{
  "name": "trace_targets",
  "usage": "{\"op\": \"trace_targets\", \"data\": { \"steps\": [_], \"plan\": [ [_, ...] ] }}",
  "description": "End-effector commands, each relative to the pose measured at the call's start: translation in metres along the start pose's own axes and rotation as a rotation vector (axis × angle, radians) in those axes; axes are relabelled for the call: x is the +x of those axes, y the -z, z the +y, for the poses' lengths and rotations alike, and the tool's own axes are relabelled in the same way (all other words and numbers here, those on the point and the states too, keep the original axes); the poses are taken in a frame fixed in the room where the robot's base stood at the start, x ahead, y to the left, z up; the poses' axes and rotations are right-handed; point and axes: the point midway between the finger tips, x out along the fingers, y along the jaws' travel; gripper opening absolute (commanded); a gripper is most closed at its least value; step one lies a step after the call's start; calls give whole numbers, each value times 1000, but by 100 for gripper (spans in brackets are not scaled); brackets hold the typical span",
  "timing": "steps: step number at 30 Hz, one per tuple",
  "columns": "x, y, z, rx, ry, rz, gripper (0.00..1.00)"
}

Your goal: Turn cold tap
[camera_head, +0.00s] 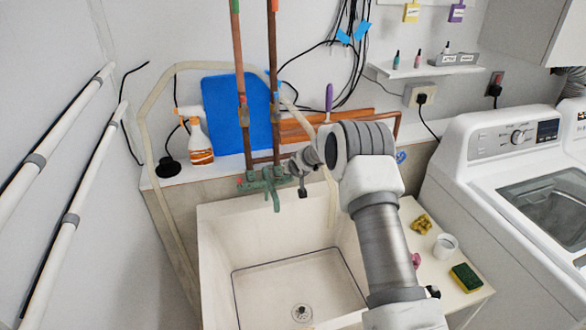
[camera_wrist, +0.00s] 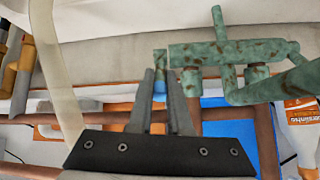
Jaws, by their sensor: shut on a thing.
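A weathered green faucet (camera_head: 264,184) is mounted at the back of the sink, below two copper pipes. In the wrist view the faucet body (camera_wrist: 225,53) runs across the upper right, seen upside down. The cold tap handle (camera_wrist: 160,62), a small green-blue piece at the faucet's end, sits between my fingertips. My gripper (camera_wrist: 161,75) is shut on it. In the head view my gripper (camera_head: 302,180) is at the faucet's right end, and my wrist partly hides the spot. The exact turn angle of the handle cannot be told.
The sink (camera_head: 285,270) lies below. A spray bottle (camera_head: 197,140) and blue board (camera_head: 232,112) stand behind left. A sponge (camera_head: 466,277) and white cup (camera_head: 445,245) sit on the right counter, beside a washing machine (camera_head: 500,150). A hose (camera_head: 143,125) loops left.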

Motion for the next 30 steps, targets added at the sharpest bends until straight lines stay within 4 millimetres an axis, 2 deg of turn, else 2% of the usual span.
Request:
{"op": "trace_targets", "data": {
  "steps": [17,18,23,30],
  "plan": [
    [1,0,-1,-2,-5,-33,0],
    [1,0,-1,-2,-5,-33,18],
    [1,1,-1,-1,-5,-32,46],
    [1,1,-1,-1,-6,-32,46]
  ]
}}
